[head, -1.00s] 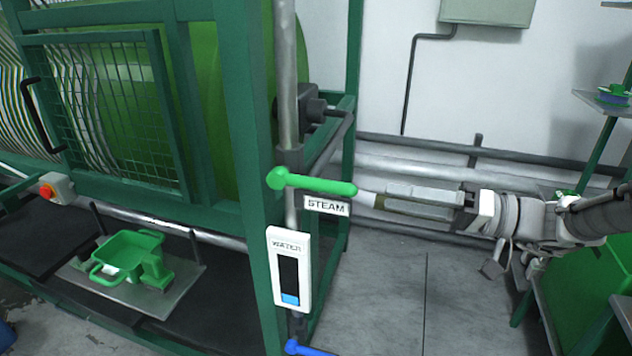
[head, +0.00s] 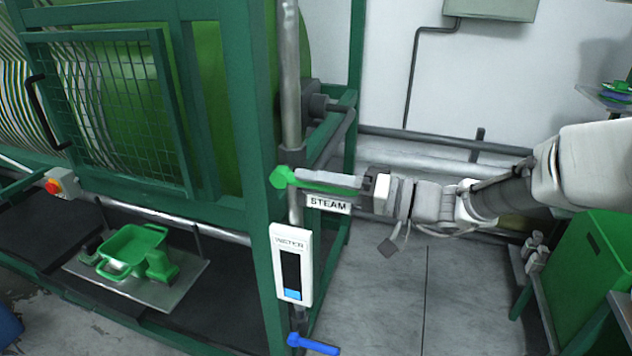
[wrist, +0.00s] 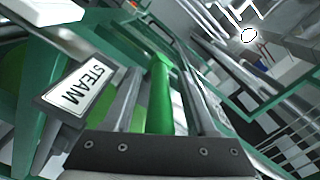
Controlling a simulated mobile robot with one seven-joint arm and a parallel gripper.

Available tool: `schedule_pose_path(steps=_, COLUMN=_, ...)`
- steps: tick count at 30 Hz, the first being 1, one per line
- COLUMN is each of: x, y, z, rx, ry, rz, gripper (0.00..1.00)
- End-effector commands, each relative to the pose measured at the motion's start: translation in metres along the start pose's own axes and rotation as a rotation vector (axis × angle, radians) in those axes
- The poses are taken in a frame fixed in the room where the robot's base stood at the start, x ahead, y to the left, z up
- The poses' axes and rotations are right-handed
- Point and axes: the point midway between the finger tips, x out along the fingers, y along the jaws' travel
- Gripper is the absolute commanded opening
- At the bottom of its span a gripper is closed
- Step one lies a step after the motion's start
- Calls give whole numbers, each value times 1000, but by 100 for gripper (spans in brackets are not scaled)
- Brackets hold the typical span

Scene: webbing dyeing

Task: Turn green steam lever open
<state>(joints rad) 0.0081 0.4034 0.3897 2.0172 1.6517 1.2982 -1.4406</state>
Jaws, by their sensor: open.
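The green steam lever (head: 283,178) sits on a vertical grey pipe, with its handle lying level and pointing right. My gripper (head: 300,180) is at the lever, its fingers reaching left along the handle, and partly hides it. In the wrist view the green handle (wrist: 160,95) runs lengthwise between my two open fingers. I cannot tell whether either finger touches it. The STEAM label (head: 328,204) is just below the handle and also shows in the wrist view (wrist: 83,88).
A white water gauge (head: 291,264) hangs below the lever, with a blue lever (head: 312,344) under it. The green machine frame (head: 250,150) stands close on the left. A green tub (head: 132,250) sits on a low plate. A green cabinet (head: 590,265) is at the right.

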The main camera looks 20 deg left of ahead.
Motion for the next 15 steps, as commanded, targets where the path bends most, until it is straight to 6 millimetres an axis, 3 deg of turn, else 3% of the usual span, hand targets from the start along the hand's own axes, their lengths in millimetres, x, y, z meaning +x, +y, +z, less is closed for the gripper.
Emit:
schedule_pose_path(steps=4, x=0, y=0, z=0, rx=0, ry=0, rz=0, gripper=53)
schedule_pose_path(steps=12, x=0, y=0, z=0, rx=0, ry=-1, rz=0, gripper=5)
schedule_pose_path(steps=13, x=0, y=0, z=0, rx=0, ry=-1, rz=0, gripper=0)
schedule_pose_path(steps=15, x=0, y=0, z=0, rx=0, ry=-1, rz=0, gripper=0)
